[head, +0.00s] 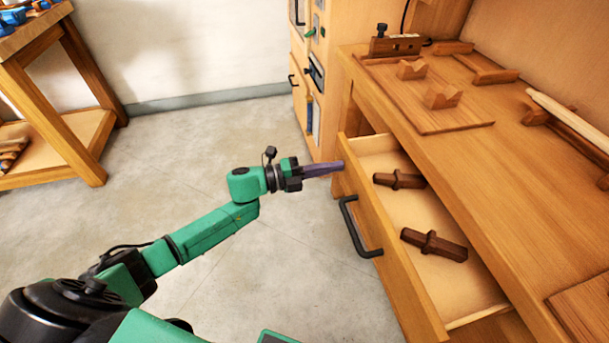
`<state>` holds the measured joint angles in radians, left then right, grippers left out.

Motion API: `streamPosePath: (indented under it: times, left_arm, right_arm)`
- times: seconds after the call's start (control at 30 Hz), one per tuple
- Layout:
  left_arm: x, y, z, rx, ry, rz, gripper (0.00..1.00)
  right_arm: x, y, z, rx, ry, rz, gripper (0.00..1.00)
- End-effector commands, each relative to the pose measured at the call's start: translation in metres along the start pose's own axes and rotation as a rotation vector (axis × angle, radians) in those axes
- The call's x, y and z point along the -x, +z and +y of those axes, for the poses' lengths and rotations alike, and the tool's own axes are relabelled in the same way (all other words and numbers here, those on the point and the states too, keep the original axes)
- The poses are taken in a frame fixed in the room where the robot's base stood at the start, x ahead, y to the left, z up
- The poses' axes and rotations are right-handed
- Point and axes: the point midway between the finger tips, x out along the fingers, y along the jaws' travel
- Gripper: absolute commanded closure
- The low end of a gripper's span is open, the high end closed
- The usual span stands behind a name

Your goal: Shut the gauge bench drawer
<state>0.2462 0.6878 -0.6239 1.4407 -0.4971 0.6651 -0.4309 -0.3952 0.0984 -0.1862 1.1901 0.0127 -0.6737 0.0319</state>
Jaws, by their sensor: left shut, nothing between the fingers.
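The bench drawer (378,233) stands pulled open from the wooden gauge bench (450,150) on the right. Its front carries a black bar handle (355,230). Two dark wooden pieces (433,244) lie inside on the pale drawer floor. My left gripper (341,165) is shut and empty, its fingertips at the far end of the drawer front, near its top edge. I cannot tell whether they touch it. The handle is nearer to me than the fingertips. My right gripper is not in view.
The bench top holds a board with notched blocks (442,97) and a long pale rod (568,117). A tall wooden cabinet (312,80) stands behind the drawer. A wooden table (55,90) is at the far left. The grey floor between is clear.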

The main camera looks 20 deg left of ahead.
Motion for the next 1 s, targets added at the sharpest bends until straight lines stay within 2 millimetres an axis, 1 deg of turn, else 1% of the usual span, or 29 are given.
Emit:
streamPosePath:
  times: [0.03,0.1,0.27,0.4,0.5,0.6,0.7,0.83,1.0]
  left_arm:
    - [-0.013,0.000,0.002,-0.003,-0.005,0.002,1.00]
    - [-0.032,0.000,0.003,-0.003,-0.005,0.002,1.00]
    - [-0.073,0.000,0.003,-0.003,-0.004,0.002,1.00]
    - [-0.104,0.000,0.003,-0.003,-0.003,0.001,1.00]
    - [-0.123,-0.001,0.003,-0.001,-0.002,0.001,1.00]
    - [-0.137,0.000,0.002,-0.001,-0.002,0.001,1.00]
    - [-0.146,-0.001,0.001,0.000,-0.001,0.001,1.00]
    - [-0.153,0.000,0.001,0.000,0.000,0.000,1.00]
    - [-0.155,0.000,-0.001,0.000,-0.002,-0.001,1.00]
  right_arm:
    - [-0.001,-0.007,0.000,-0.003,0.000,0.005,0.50]
    - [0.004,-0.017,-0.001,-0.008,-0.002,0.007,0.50]
    - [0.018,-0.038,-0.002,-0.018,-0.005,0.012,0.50]
    - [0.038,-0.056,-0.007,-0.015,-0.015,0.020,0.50]
    - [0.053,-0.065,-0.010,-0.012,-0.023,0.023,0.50]
    - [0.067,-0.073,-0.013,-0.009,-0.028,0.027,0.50]
    - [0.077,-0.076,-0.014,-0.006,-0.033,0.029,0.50]
    - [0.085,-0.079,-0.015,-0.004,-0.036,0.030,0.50]
    - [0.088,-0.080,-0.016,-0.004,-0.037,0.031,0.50]
